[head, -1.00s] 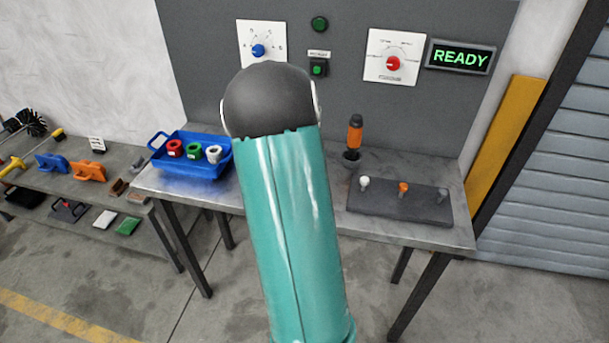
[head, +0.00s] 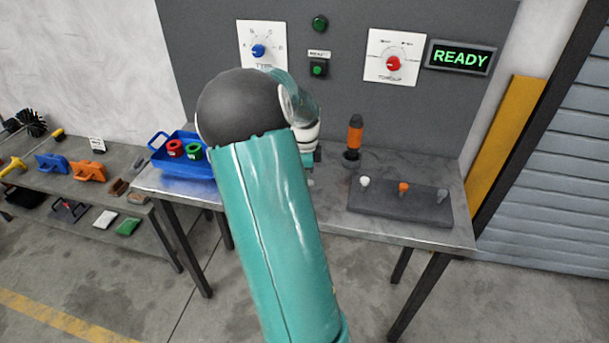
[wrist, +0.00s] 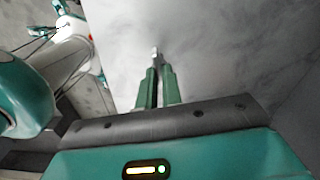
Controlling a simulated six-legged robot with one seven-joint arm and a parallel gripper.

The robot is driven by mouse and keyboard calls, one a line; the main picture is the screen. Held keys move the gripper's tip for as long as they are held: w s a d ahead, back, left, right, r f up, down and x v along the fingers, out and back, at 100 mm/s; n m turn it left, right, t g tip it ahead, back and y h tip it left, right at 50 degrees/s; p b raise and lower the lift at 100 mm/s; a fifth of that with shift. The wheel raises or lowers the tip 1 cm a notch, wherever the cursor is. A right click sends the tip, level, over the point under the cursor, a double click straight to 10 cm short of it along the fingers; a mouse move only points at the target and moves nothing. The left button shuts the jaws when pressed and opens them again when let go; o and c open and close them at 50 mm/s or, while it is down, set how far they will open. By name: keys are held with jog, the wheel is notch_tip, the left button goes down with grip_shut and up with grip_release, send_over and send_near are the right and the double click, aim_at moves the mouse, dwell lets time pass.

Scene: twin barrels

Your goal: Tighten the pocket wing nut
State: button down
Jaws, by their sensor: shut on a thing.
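In the wrist view my gripper (wrist: 155,75) has its two green fingers close together, with a small pale metal piece (wrist: 154,51) at their tips. It looks like the wing nut, but it is too small to make out its wings. Beyond the tips is a plain grey surface; I cannot tell whether the piece touches it. In the head view my arm covers the middle of the workbench (head: 400,233), and my wrist shows over it. The fingers are mostly hidden there, and I cannot make out a pocket.
A blue tray (head: 180,188) with red and green rings stands left. A dark block (head: 425,212) with white, orange and grey knobs lies right, by an orange-handled tool (head: 355,135). Behind are a blue dial (head: 262,51), red dial (head: 393,64) and READY sign (head: 460,57).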

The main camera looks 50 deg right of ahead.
jog(key=shift+r+m, duration=0.15)
jog(key=shift+m, duration=1.05)
jog(key=c, duration=1.6)
grip_release()
jog(key=shift+o, duration=0.2)
notch_tip(320, 180, up, 14)
jog(key=shift+f, duration=0.2)
